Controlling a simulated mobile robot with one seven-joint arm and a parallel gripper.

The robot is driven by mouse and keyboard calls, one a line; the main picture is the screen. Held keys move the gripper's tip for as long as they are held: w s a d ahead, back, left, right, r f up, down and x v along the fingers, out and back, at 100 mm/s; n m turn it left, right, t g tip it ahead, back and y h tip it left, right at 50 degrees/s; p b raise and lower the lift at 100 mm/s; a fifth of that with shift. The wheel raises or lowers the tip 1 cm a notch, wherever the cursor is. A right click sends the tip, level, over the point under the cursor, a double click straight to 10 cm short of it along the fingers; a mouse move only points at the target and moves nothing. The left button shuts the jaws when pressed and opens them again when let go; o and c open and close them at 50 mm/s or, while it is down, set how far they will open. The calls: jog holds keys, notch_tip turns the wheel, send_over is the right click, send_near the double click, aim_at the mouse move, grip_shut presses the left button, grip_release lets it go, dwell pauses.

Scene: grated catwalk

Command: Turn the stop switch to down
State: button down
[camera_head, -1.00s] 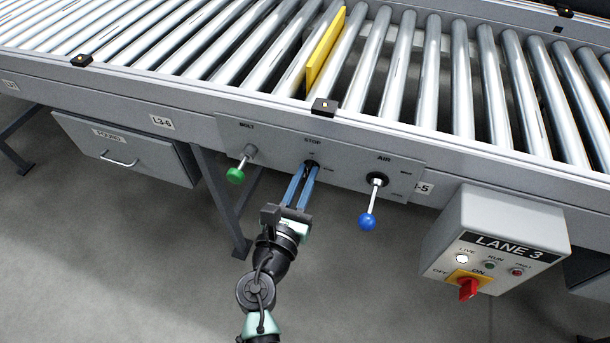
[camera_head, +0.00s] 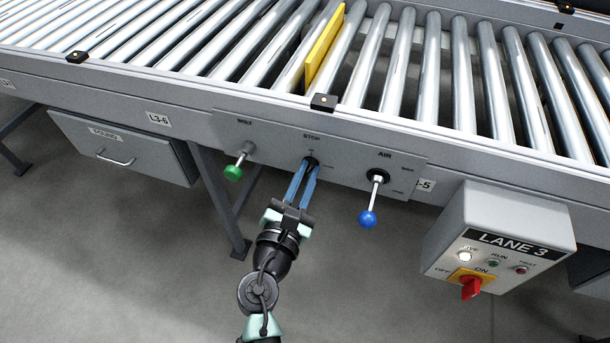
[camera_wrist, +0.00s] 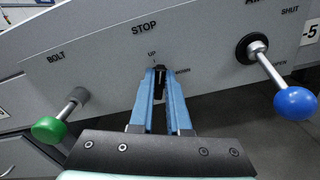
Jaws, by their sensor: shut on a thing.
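The stop switch (camera_wrist: 160,80) is a small black knob under the STOP label on the grey panel (camera_wrist: 205,50). The UP mark is just above it and a mark that seems to read DOWN is to its right. My gripper (camera_wrist: 160,72) reaches the panel with its two blue fingers on either side of the knob, shut on it. In the head view my gripper (camera_head: 311,166) comes from below and its fingertips hide most of the switch. Which way the knob points is hard to tell.
The green-tipped BOLT lever (camera_head: 234,172) is left of my fingers and the blue-tipped AIR lever (camera_head: 368,218) is to the right. A LANE 3 box (camera_head: 500,240) with a red switch (camera_head: 471,288) stands out farther right. The roller conveyor (camera_head: 410,75) is above.

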jog(key=shift+s+d+f+m+b, duration=0.1)
jog(key=shift+f+m+b, duration=0.1)
jog(key=shift+m+b, duration=1.55)
jog(key=shift+d+f+m+b, duration=0.2)
jog(key=shift+m+b, duration=0.5)
jog(key=shift+m, duration=2.1)
jog(key=shift+s+d+f+m+b, duration=0.1)
jog(key=shift+f+m+b, duration=0.15)
jog(key=shift+m+b, duration=1.5)
jog(key=shift+m+p, duration=0.5)
jog(key=shift+m, duration=0.2)
jog(key=shift+a, duration=0.1)
jog(key=c, duration=0.9)
grip_release()
jog(key=shift+r, duration=0.1)
jog(key=p+v, duration=0.1)
jog(key=v, duration=1.2)
jog(key=shift+w, duration=0.1)
